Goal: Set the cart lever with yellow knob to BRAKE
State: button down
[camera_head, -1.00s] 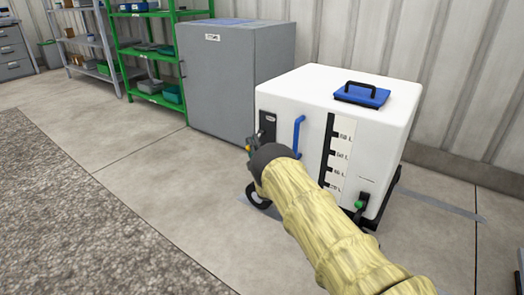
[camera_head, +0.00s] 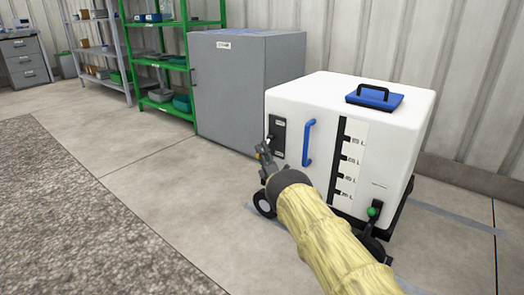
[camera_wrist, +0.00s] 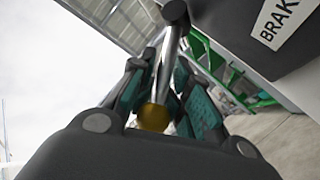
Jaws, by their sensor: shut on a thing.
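The white cart (camera_head: 340,95) stands at right with a black lever panel (camera_head: 277,135) on its front left. My gripper (camera_head: 263,155) is at this panel, fingers pointing up and left. In the wrist view my gripper (camera_wrist: 160,95) is shut on the lever (camera_wrist: 168,55), a shiny metal rod. Its yellow knob (camera_wrist: 152,116) shows low between the fingers, near the palm. The rod runs up to a dark rounded end. A white label reading "BRAK" (camera_wrist: 280,22), cut off by the picture edge, is beside the rod's upper end. The lever's exact setting cannot be told.
A blue handle (camera_head: 308,142) and a level scale (camera_head: 348,158) are right of the panel. A green-knobbed lever (camera_head: 374,211) is at the cart's lower right. A grey cabinet (camera_head: 240,90) and green shelf (camera_head: 160,65) stand behind. Floor at left is clear.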

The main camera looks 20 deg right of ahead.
jog(key=shift+s+f, duration=0.1)
jog(key=shift+f, duration=0.35)
jog(key=c, duration=1.5)
grip_release()
jog(key=shift+d+f, duration=0.1)
jog(key=shift+d, duration=0.05)
jog(key=shift+o, duration=0.2)
jog(key=shift+d+r, duration=0.1)
jog(key=shift+r, duration=0.1)
jog(key=v, duration=1.1)
jog(key=shift+s+f, duration=0.25)
jog(key=shift+f, duration=0.1)
